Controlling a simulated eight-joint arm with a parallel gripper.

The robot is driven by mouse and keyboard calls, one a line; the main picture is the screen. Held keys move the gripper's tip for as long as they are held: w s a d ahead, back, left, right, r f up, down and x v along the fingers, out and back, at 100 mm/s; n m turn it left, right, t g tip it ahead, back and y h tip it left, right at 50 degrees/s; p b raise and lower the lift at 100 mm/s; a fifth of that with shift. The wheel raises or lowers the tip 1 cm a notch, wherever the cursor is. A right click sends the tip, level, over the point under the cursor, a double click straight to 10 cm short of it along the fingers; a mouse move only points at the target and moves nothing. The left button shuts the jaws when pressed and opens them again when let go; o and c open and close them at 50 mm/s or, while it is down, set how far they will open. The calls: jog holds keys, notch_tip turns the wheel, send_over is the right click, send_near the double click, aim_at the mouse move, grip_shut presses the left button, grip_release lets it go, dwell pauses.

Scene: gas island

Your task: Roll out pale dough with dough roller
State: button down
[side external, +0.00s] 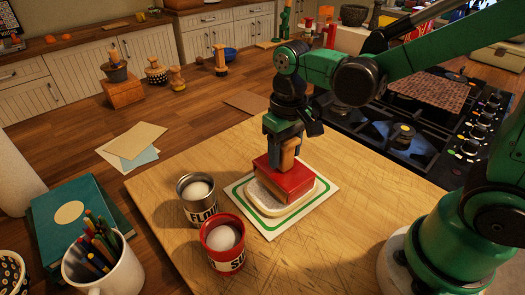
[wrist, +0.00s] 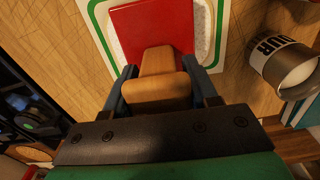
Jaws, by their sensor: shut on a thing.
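The dough roller is a red block (side external: 283,181) with a wooden handle on top; the red block (wrist: 152,28) and the handle (wrist: 158,72) also show in the wrist view. My gripper (side external: 286,146) is shut on the handle, with a blue finger on each side of it in the wrist view (wrist: 160,88). The pale dough (side external: 262,204) is a flat rounded slab directly under the red block and sticks out around it. I cannot tell how hard the block presses on it. The dough lies on a white mat with a green border (side external: 326,197).
A flour tin (side external: 198,213) and a red tin (side external: 226,262) stand just left of the mat on the wooden board (side external: 340,250). A pencil mug (side external: 118,275) and green book (side external: 77,215) are at left. A gas hob (side external: 410,135) is behind right. The board's front is clear.

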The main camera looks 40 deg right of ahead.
dwell(0.3)
jog(key=shift+s+d, duration=0.1)
jog(key=shift+d, duration=1.25)
jog(key=shift+a, duration=0.7)
jog(key=shift+f, duration=0.1)
jog(key=shift+a, duration=0.7)
jog(key=shift+f, duration=0.35)
